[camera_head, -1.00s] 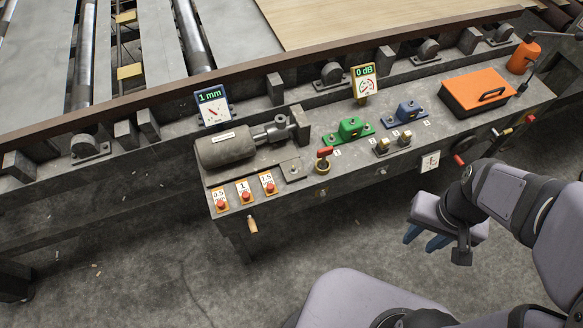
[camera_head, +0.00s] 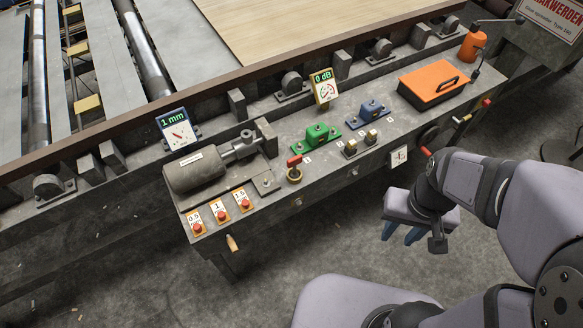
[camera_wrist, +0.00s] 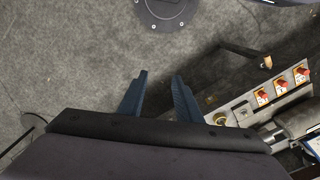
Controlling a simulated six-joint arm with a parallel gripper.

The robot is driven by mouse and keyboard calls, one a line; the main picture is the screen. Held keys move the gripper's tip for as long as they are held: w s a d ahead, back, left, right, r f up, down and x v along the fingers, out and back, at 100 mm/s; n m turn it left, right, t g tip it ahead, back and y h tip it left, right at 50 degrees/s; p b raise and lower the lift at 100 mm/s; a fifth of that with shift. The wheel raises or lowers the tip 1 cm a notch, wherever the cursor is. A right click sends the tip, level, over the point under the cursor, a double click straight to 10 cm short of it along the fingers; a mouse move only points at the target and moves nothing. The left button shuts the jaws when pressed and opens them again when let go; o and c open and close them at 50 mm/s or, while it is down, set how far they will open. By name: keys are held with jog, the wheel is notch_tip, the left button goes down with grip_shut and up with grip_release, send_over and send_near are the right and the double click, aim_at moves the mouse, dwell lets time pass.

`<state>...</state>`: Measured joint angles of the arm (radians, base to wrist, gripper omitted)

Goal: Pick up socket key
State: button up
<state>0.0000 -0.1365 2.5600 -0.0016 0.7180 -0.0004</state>
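I cannot pick out the socket key with certainty. A red-handled piece (camera_head: 294,160) stands on a brass ring at the front of the machine bench (camera_head: 330,185). A rod with a red end (camera_head: 486,102) sticks out at the bench's right end. A crank with a wooden grip (camera_head: 232,243) hangs at the front left; it also shows in the wrist view (camera_wrist: 266,62). My gripper (camera_head: 401,233) hangs in front of the bench, apart from it, over the floor. In the wrist view its blue fingers (camera_wrist: 160,78) are spread with nothing between them.
On the bench are an orange case (camera_head: 430,80), an orange can (camera_head: 473,45), a green block (camera_head: 316,135), a blue block (camera_head: 369,110), a grey motor (camera_head: 194,172) and red buttons (camera_head: 221,215). Two gauges (camera_head: 178,130) (camera_head: 324,87) stand upright. Floor lies open in front.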

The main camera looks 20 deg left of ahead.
dwell(0.4)
jog(key=o, duration=0.8)
